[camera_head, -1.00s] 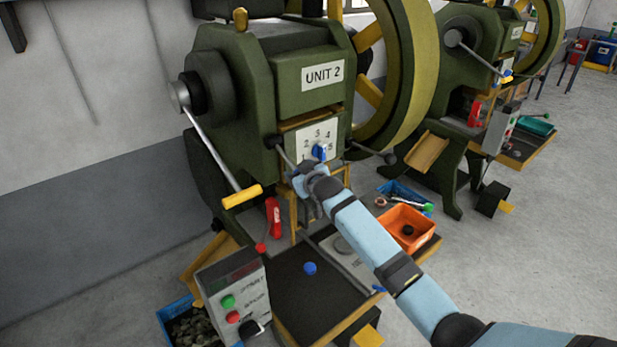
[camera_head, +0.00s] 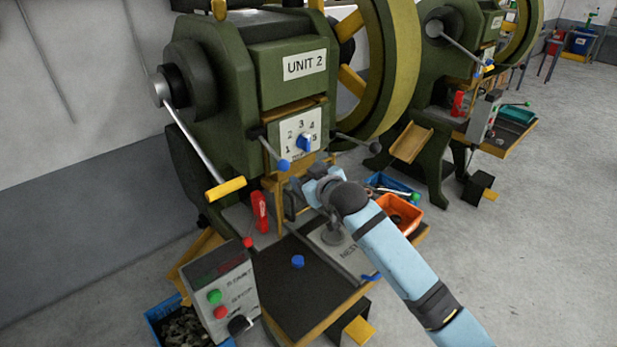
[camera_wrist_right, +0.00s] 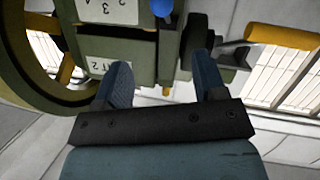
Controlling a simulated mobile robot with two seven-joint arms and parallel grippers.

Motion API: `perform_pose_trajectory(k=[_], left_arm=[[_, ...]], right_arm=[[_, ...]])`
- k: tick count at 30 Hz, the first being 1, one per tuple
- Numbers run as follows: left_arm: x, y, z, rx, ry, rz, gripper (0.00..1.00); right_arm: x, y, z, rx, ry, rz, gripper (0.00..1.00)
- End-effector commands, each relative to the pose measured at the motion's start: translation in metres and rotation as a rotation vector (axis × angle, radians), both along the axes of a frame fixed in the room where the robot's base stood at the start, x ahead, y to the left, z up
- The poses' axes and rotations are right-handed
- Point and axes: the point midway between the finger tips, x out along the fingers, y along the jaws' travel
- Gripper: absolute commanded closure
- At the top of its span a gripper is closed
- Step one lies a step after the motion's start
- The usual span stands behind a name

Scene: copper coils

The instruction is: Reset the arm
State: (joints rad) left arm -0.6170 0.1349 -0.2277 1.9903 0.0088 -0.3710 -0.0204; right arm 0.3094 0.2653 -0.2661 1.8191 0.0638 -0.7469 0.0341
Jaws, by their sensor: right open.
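My right arm reaches in from the lower right in the head view. Its gripper (camera_head: 294,192) is in front of the green UNIT 2 press (camera_head: 240,80), below the numbered dial plate. In the right wrist view the two fingers (camera_wrist_right: 163,85) stand apart with nothing between them. A blue-tipped lever (camera_head: 284,164) is beside the plate. My left gripper does not show.
An orange bin (camera_head: 408,222) and a blue tray (camera_head: 378,182) are to the right. A yellow-handled lever (camera_head: 225,188) sticks out left. Open floor lies at right.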

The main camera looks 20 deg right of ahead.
Motion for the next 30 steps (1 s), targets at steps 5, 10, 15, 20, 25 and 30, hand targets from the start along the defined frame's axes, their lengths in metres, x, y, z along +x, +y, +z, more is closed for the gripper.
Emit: perform_pose_trajectory(k=[5, 10, 15, 20, 25, 30], left_arm=[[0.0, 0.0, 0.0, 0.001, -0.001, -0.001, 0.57], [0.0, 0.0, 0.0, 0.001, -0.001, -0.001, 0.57], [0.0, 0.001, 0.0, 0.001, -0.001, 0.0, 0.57], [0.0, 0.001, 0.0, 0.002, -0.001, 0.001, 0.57], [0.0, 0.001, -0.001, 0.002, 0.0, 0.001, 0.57], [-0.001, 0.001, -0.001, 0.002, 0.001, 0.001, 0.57]], right_arm=[[0.0, 0.0, 0.0, 0.0, 0.0, 0.0, 0.36], [-0.002, 0.001, -0.005, 0.001, 0.005, 0.002, 0.36], [-0.036, 0.009, -0.058, 0.019, 0.056, 0.016, 0.36], [-0.108, 0.023, -0.141, 0.057, 0.141, 0.037, 0.36], [-0.199, 0.036, -0.212, 0.1, 0.23, 0.045, 0.36], [-0.289, 0.045, -0.258, 0.139, 0.307, 0.04, 0.36]])
